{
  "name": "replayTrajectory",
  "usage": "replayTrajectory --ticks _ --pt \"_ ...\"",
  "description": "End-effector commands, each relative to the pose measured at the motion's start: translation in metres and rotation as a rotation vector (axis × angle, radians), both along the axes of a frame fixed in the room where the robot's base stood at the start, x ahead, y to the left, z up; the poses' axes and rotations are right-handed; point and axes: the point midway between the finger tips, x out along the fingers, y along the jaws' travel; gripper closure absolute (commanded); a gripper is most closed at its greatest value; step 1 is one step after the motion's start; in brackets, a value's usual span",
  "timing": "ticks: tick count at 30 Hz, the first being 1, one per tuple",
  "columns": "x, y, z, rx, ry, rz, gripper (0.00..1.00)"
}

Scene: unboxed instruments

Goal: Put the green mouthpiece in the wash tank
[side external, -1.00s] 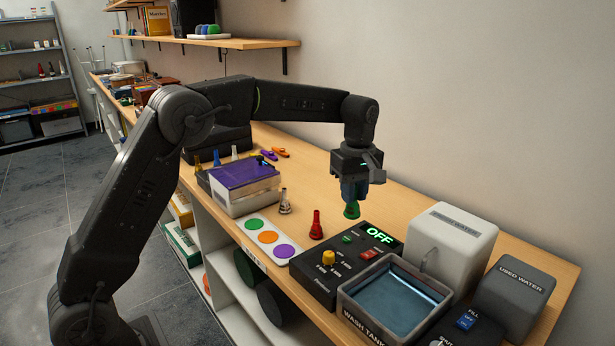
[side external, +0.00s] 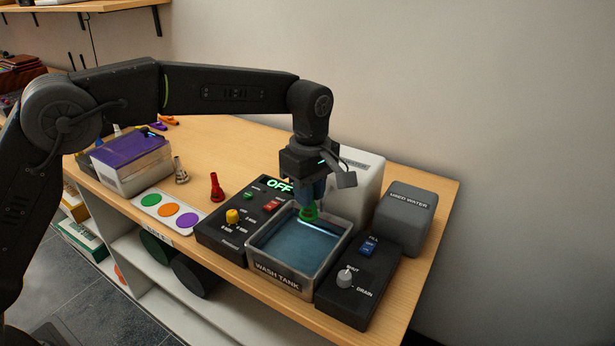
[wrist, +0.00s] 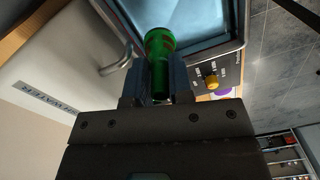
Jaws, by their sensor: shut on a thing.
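The green mouthpiece (side external: 309,212) is held in my gripper (side external: 311,196), which is shut on it. In the side view it hangs over the back part of the wash tank (side external: 262,268), near its rear rim. Whether it touches the water is hard to tell. In the wrist view the green mouthpiece (wrist: 159,48) sits between the two fingers of my gripper (wrist: 160,82), with its wider end pointing out toward the tank (wrist: 236,42). The tank holds bluish water.
A control box (side external: 228,245) showing OFF stands left of the tank. A white water container (side external: 366,170) is behind it, and the used water container (side external: 405,222) and fill/drain box (side external: 352,306) are right. A red mouthpiece (side external: 217,188) and a metallic one (side external: 180,171) stand further left.

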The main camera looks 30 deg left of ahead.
Motion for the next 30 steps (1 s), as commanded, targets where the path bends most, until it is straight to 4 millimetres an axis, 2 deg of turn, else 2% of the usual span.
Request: replayTrajectory --ticks 9,15,21,30 --pt "0.000 0.001 -0.040 0.001 0.002 0.001 1.00" --pt "0.000 0.000 -0.060 0.000 0.001 0.000 1.00" --pt "0.000 0.000 -0.070 0.000 0.000 -0.001 1.00" --pt "0.000 0.000 -0.071 0.000 -0.001 -0.001 1.00"
